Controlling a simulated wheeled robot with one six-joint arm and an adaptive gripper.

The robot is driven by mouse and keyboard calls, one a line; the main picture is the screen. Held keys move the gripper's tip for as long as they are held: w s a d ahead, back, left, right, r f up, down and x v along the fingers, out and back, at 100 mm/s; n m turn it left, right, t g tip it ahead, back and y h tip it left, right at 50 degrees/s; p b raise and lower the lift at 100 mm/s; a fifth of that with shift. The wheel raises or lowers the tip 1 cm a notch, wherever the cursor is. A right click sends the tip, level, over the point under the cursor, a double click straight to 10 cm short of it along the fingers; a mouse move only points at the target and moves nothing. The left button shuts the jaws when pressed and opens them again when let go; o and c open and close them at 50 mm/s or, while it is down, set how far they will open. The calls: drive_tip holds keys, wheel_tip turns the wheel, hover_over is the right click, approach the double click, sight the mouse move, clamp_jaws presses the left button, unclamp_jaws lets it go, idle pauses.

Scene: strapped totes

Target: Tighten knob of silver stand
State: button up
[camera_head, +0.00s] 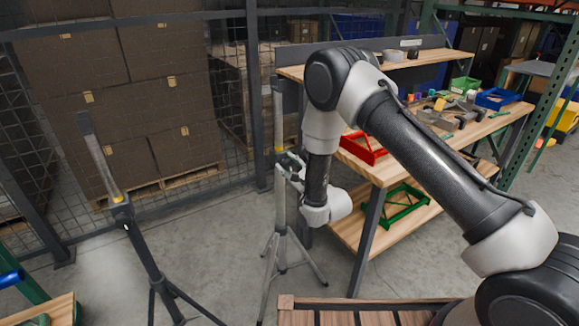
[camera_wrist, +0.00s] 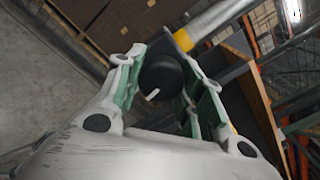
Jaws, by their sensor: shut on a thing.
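The silver stand (camera_head: 281,218) stands upright on its tripod legs in the middle of the head view. My gripper (camera_head: 289,162) is at its upper collar, partly hidden by my own arm. In the wrist view my gripper (camera_wrist: 162,84) has its green-padded fingers on both sides of the black knob (camera_wrist: 160,76) and is shut on it. The finger contact on the knob's far side is partly hidden.
A black stand (camera_head: 145,247) stands on the left, apart from the silver one. A wooden workbench (camera_head: 375,172) is close on the right, with a red crate (camera_head: 363,149) and a green crate (camera_head: 402,205). Wire fencing and stacked boxes (camera_head: 160,100) are behind. Bare floor lies between the stands.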

drive_tip(key=shift+f+m, duration=0.15)
drive_tip(key=shift+m, duration=0.15)
drive_tip(key=o, duration=1)
drive_tip(key=v, duration=1.2)
